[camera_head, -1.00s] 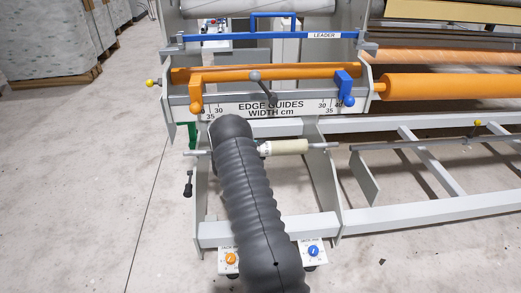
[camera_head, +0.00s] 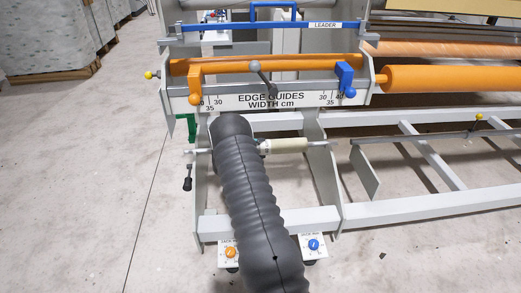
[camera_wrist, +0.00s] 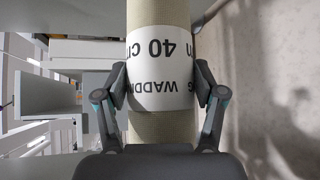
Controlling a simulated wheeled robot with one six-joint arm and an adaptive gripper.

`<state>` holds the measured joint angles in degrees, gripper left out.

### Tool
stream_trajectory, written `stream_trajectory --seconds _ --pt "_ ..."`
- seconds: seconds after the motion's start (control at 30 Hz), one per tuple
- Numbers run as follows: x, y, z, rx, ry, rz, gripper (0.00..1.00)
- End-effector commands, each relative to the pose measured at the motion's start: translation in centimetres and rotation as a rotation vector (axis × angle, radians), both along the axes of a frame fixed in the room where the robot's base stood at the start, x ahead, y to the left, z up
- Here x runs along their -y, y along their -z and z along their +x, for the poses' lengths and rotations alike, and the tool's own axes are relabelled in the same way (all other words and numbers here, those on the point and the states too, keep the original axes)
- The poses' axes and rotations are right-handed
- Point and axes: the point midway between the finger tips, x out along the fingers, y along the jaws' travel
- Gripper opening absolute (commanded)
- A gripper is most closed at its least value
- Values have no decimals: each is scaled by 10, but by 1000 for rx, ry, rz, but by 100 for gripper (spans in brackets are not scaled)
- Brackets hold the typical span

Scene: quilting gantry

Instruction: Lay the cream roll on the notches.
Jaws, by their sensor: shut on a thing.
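The cream roll (camera_wrist: 161,125) carries a white label reading "WADDING 40 cm" in the wrist view. My gripper (camera_wrist: 161,88) is shut on it, one finger on each side of the label. In the head view the cream roll (camera_head: 288,146) lies crosswise in the frame's near end, with thin rod ends out to left and right. The rod ends are close to the two pale side plates (camera_head: 313,165). My arm hides the roll's left part and my gripper. The notches are not clear, and I cannot tell whether the rod rests in them.
Above the roll is the edge guides plate (camera_head: 270,99), with an orange guide (camera_head: 195,84) and a blue guide (camera_head: 345,79). A large orange roller (camera_head: 440,79) is at the right. Two dial boxes (camera_head: 314,245) stand low on the frame.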

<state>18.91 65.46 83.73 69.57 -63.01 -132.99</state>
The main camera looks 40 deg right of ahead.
Motion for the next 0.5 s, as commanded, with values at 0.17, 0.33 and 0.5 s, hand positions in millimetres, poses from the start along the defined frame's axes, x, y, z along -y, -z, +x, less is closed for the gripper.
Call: stream_trajectory --seconds 0.17,0.33,0.5 --pt "0 -1 0 1 0 -2 72" --pt "0 -1 0 1 0 -2 98" --pt "0 -1 0 0 0 -1 98"
